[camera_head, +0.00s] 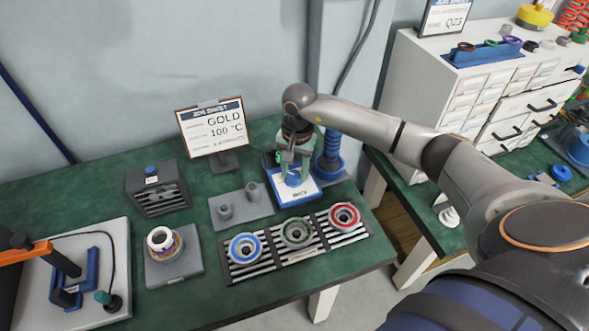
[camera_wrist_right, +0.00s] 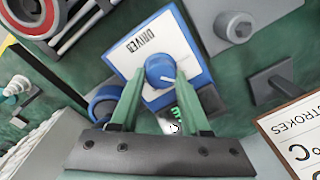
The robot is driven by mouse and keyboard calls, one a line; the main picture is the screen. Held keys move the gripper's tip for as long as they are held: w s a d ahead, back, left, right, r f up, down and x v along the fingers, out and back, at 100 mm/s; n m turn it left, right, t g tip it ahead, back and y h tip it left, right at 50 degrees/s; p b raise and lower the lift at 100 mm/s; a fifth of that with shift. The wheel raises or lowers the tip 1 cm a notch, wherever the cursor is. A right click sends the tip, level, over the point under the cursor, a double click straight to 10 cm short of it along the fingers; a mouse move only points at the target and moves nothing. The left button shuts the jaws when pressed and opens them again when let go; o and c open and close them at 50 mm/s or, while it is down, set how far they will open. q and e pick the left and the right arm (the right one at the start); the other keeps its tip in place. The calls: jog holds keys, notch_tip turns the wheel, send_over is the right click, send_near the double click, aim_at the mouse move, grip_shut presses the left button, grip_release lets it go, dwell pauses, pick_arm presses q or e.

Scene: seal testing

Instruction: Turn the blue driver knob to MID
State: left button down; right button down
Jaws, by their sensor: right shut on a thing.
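The blue driver knob (camera_wrist_right: 158,72) sits on a white panel with a blue border (camera_wrist_right: 133,62) marked DRIVER. A white pointer line shows on the knob; I cannot read any position marks around it. The driver box also shows in the head view (camera_head: 301,196), at the back right of the green table. My right gripper (camera_wrist_right: 160,75) has its two green fingers on either side of the knob and is shut on it. In the head view the right gripper (camera_head: 293,170) comes down over the panel from above and hides part of it. My left gripper is not in view.
A sign reading GOLD 100 °C (camera_head: 212,131) stands left of the driver box. A grey block with pegs (camera_head: 240,208) and a rack with blue, green and red rings (camera_head: 296,243) are close by. A blue coiled post (camera_head: 329,165) stands just right. A drawer cabinet (camera_head: 415,75) is farther right.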

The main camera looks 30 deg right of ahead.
jog(key=shift+m, duration=0.3)
jog(key=m+b, duration=0.1)
jog(key=m, duration=0.1)
jog(key=shift+m, duration=0.3)
jog(key=m+b, duration=0.1)
jog(key=m, duration=0.3)
jog(key=shift+s+m, duration=0.1)
jog(key=shift+m, duration=0.2)
jog(key=m, duration=0.4)
jog(key=shift+m+h+b, duration=0.3)
jog(key=shift+m, duration=1.7)
jog(key=shift+s, duration=0.1)
jog(key=shift+c, duration=1.9)
grip_release()
